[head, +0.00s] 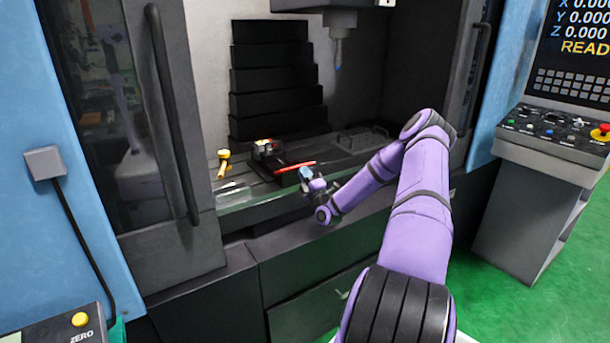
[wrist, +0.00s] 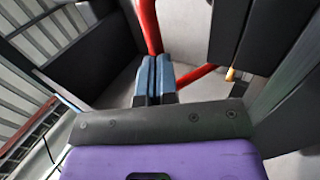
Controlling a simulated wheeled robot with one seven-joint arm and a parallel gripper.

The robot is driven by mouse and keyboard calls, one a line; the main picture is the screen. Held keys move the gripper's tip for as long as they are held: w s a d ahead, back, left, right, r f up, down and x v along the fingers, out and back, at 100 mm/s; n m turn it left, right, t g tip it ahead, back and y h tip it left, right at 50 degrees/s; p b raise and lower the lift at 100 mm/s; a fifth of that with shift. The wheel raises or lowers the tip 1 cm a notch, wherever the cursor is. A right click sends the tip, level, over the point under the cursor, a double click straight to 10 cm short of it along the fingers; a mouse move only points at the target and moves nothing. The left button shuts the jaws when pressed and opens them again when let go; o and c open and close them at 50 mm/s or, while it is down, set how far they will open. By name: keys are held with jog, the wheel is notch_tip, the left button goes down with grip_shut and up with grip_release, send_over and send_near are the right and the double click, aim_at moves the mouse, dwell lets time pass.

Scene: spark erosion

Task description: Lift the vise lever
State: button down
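The red vise lever (head: 295,167) sticks out at a slight slope from the vise (head: 265,148) on the machine table. My gripper (head: 308,178) is just below and in front of the lever in the head view. In the wrist view its two blue fingers (wrist: 155,78) lie side by side with only a thin dark gap. One red bar (wrist: 148,25) rises beyond the fingertips, and another red stretch (wrist: 195,76) shows to their right. Nothing clearly sits between the fingers, and I cannot tell whether they touch the lever.
A yellow-handled tool (head: 223,162) stands on the table left of the vise. A dark plate with handles (head: 360,138) lies to the right. The spindle (head: 338,50) hangs above at the back. The dark door (head: 150,110) is on the left, the control panel (head: 555,125) on the right.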

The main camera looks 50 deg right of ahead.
jog(key=shift+w+r, duration=0.25)
jog(key=shift+r, duration=0.35)
jog(key=v, duration=1.2)
jog(key=shift+w+f, duration=0.2)
jog(key=shift+f, duration=0.1)
